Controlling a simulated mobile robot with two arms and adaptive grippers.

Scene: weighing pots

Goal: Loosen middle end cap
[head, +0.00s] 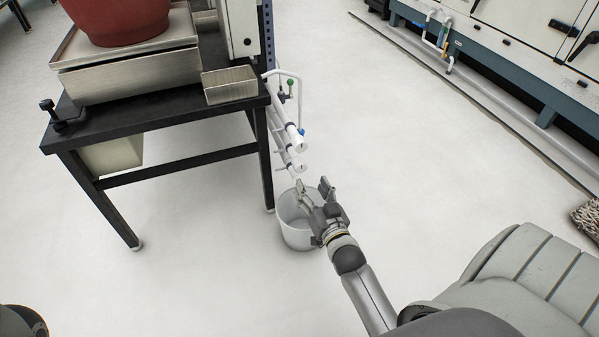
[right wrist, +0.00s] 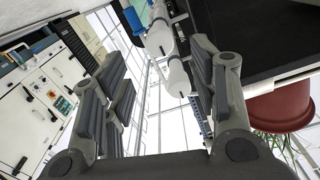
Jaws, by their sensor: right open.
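White pipes with round end caps stick out from the side of the black table in the head view. I see an upper cap (head: 301,144) and a cap below it (head: 298,166); which is the middle one is hard to tell. My right gripper (head: 313,188) is open and empty, a little below and right of the caps. In the right wrist view its spread fingers (right wrist: 157,58) frame two white capped pipe ends, one nearer (right wrist: 178,80) and one above it (right wrist: 160,38). Neither finger visibly touches a cap. My left gripper is out of view.
A pale bucket (head: 295,232) stands on the floor under the pipe ends, partly behind my right gripper. Open floor lies to the right.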

